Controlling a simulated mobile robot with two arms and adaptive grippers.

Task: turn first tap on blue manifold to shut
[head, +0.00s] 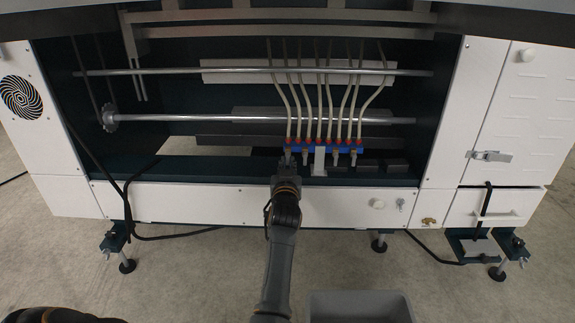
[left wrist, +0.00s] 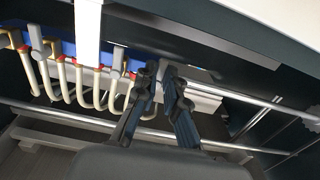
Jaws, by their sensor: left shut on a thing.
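The blue manifold (head: 328,149) runs across the inside of the machine, with red fittings and pale hoses rising from its top and several small metal taps below. It also shows at the upper left of the left wrist view (left wrist: 67,49). My left gripper (head: 287,163) is at the manifold's left end, at the first tap. In the left wrist view its two dark fingers (left wrist: 160,72) are close together at the manifold's end, shut on the tap. The fingers hide most of that tap, so its handle angle cannot be told. My right gripper is not in view.
A white bracket (head: 319,161) stands in front of the manifold's middle, right of my left gripper. Long metal rods (head: 190,118) cross behind. The white lower panel (head: 225,205) edges the opening below. A grey bin (head: 360,306) stands on the floor in front.

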